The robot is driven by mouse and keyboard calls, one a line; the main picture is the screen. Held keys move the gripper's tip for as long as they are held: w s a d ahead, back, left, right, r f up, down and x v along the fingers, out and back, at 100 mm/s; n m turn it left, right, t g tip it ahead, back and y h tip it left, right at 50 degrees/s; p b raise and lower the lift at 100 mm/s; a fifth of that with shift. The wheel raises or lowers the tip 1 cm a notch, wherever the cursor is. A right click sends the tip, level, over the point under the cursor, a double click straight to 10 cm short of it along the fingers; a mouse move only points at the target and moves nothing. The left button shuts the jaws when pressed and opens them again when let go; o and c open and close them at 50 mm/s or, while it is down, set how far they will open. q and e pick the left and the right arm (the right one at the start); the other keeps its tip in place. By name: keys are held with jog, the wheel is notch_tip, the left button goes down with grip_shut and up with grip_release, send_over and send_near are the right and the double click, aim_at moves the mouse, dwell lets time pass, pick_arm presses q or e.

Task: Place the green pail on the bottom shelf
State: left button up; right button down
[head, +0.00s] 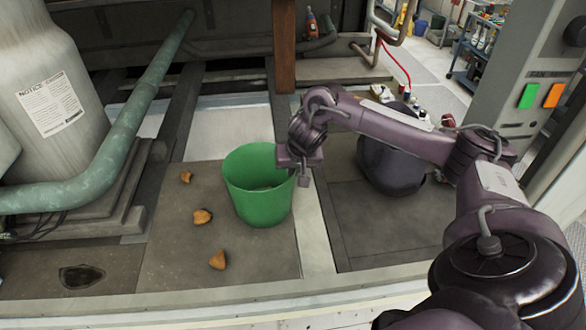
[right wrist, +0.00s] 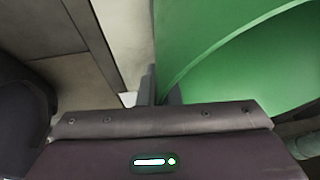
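The green pail (head: 258,190) stands upright on the brown floor panel in the middle of the head view. It fills the upper right of the right wrist view (right wrist: 215,40). My right gripper (head: 303,172) is at the pail's right rim. In the right wrist view its fingers (right wrist: 160,90) sit close together, one on each side of the pail's wall, and look shut on it. A blue shelf cart (head: 465,76) with bottles on top stands far off at the upper right; its lower shelf is small and partly cut off. My left gripper is not in view.
Several orange-brown pieces (head: 202,216) lie left of the pail. A dark rounded object (head: 390,165) stands to its right, behind my right arm. A green pipe (head: 125,145) and a grey tank (head: 45,95) fill the left. A grey control post (head: 520,80) stands right.

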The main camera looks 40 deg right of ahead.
jog(key=c, duration=2)
grip_release()
jog(key=shift+f, duration=0.1)
jog(key=shift+c, duration=0.2)
jog(key=o, duration=0.4)
